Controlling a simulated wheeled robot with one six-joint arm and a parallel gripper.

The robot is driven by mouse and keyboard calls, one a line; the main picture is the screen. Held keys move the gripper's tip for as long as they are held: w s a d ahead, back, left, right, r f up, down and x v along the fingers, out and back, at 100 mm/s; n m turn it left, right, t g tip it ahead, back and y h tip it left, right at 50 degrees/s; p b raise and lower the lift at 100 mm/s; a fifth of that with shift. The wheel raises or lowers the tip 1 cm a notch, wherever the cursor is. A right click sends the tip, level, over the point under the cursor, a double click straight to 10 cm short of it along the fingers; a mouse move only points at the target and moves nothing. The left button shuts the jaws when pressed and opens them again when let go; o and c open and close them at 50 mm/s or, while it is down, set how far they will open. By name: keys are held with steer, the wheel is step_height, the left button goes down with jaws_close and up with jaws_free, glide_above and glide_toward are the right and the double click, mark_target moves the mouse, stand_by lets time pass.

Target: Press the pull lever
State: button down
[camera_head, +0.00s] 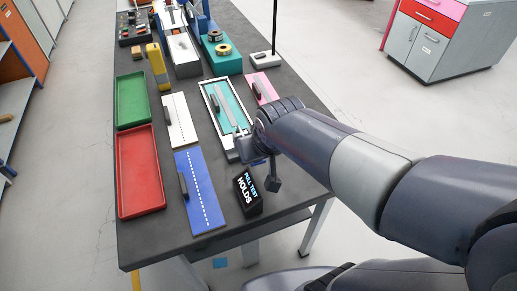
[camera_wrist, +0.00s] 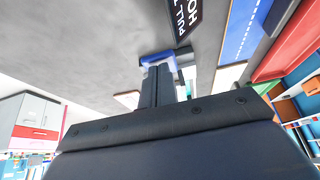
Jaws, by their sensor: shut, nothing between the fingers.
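The pull test sign (camera_head: 247,190), a black block with "PULL TEST HOLDS" lettering, stands at the table's near right; part of it shows in the wrist view (camera_wrist: 186,18). A white-framed teal tray (camera_head: 211,92) with a grey strip in it lies beyond it. My gripper (camera_wrist: 158,72) is shut and empty, its dark fingers together. A blue piece with a pale edge (camera_wrist: 157,58) is right at the fingertips in the wrist view. I cannot tell whether it is the pull lever or whether they touch. In the head view my wrist hides the tray's near right corner.
A blue board (camera_head: 201,195) with a dashed line, a white board (camera_head: 179,119), a red tray (camera_head: 141,172) and a green tray (camera_head: 132,100) lie to the left. Open floor lies right of the table.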

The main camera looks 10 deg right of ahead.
steer(key=p+v, duration=0.2)
steer(key=v, duration=1)
steer(key=shift+w, duration=0.15)
stand_by(0.3)
steer(key=x, duration=0.5)
steer(key=w+x, duration=0.1)
steer(key=x, duration=0.2)
steer(key=shift+w+a, duration=0.15)
steer(key=shift+a, duration=0.1)
steer(key=w+g+p, duration=0.2)
steer(key=p, duration=0.1)
steer(key=w+r+g+h+p, duration=0.1)
steer(key=p, duration=0.1)
steer(key=shift+a, duration=0.4)
steer(key=shift+w+a+r+g, duration=0.1)
steer(key=shift+w+g, duration=0.15)
steer(key=shift+g, duration=0.05)
steer(key=shift+w+r, duration=0.2)
steer(key=shift+r, duration=1)
